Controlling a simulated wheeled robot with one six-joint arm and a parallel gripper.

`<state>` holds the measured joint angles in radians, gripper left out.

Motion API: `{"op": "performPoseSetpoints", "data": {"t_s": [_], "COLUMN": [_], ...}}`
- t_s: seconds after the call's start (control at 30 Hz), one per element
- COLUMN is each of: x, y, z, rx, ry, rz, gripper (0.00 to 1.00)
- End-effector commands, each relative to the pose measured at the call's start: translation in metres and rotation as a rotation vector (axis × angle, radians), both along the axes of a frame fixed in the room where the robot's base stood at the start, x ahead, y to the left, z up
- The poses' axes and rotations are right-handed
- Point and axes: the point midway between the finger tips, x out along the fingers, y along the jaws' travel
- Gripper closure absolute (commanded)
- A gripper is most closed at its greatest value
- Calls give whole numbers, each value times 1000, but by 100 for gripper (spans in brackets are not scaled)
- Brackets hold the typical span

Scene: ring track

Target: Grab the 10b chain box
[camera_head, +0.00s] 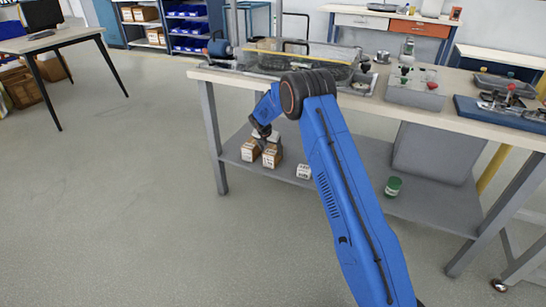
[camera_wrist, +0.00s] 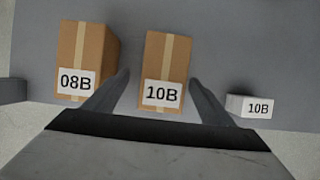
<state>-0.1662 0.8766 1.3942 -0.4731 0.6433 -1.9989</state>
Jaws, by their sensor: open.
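A brown cardboard box labelled 10B (camera_wrist: 166,70) stands on the lower shelf, with tan tape down its middle. It also shows in the head view (camera_head: 272,157). My gripper (camera_wrist: 165,82) is open, with one finger at each side of this box's near end. I cannot tell whether the fingers touch it. A small white box, also labelled 10B (camera_wrist: 250,106), lies to the right, outside the right finger. In the head view my gripper (camera_head: 263,133) is over the boxes at the shelf's left, its fingertips partly hidden.
A brown box labelled 08B (camera_wrist: 84,60) stands just left of the left finger. The grey lower shelf (camera_head: 345,180) lies under the workbench top (camera_head: 300,80), beside a table leg (camera_head: 213,135). A green jar (camera_head: 393,187) stands farther right.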

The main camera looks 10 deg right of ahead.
Motion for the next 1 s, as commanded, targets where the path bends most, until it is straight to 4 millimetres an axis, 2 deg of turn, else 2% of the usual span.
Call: {"op": "performPoseSetpoints", "data": {"t_s": [0.43,1.0], "x": [13,14], "y": [-16,-16], "z": [-44,-48], "rx": [0,0], "ry": [1,0], "rz": [-1,-1], "gripper": [23,23]}}
